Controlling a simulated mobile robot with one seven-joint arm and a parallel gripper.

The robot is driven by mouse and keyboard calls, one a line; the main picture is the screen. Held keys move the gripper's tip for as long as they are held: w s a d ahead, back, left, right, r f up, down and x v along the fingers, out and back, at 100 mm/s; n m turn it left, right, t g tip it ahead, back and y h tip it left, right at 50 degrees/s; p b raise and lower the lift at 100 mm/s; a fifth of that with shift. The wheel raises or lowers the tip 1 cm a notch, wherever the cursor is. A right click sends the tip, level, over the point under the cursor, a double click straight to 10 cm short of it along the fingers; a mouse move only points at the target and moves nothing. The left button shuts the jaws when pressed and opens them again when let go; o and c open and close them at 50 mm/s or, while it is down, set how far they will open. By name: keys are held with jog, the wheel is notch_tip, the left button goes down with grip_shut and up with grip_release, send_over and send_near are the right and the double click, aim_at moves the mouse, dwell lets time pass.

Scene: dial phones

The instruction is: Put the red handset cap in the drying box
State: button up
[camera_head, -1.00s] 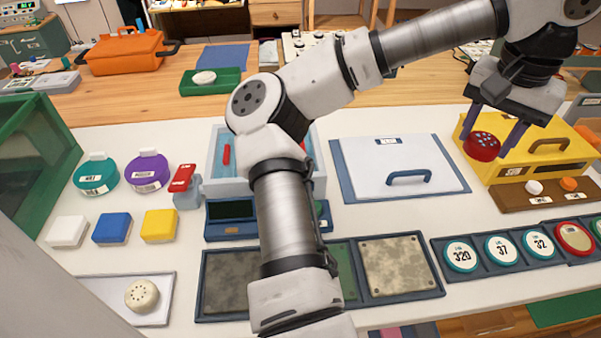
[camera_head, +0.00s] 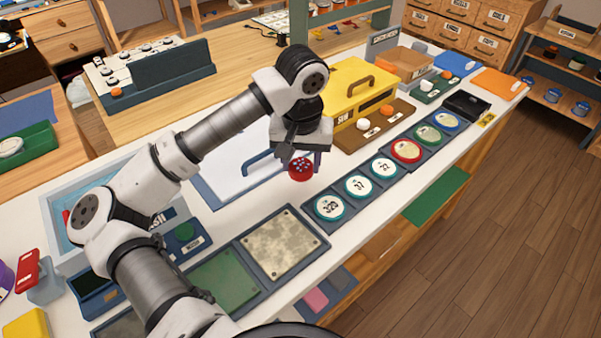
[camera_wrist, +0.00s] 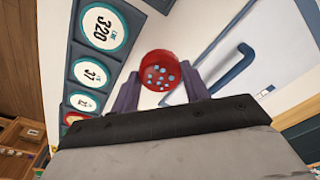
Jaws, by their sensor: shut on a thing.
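The red handset cap (camera_head: 301,170) is round, with pale dots on its upper face. My gripper (camera_head: 300,162) is shut on it, pointing down. In the wrist view the cap (camera_wrist: 159,72) sits between the two purple fingers of my gripper (camera_wrist: 160,82). The cap appears held above the counter, between the white blue-handled panel (camera_head: 222,182) and the row of numbered discs. A yellow box (camera_head: 347,78) with a brown handle and a dark front slot stands behind my gripper, partly hidden by it. I cannot read which container is the drying box.
Numbered discs (camera_head: 359,185) lie in a row of dark trays along the counter's front. White and orange caps (camera_head: 363,125) sit on a brown board before the yellow box. Mottled pads (camera_head: 280,243) lie nearer. A blue-rimmed tray (camera_head: 52,215) is partly behind my arm.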

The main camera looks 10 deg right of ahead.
aim_at(301, 177)
jog(key=shift+f+p, duration=0.3)
jog(key=shift+f, duration=2.1)
jog(key=shift+f+b, duration=0.2)
jog(key=shift+b, duration=0.1)
jog(key=o, duration=0.7)
jog(key=shift+r, duration=0.15)
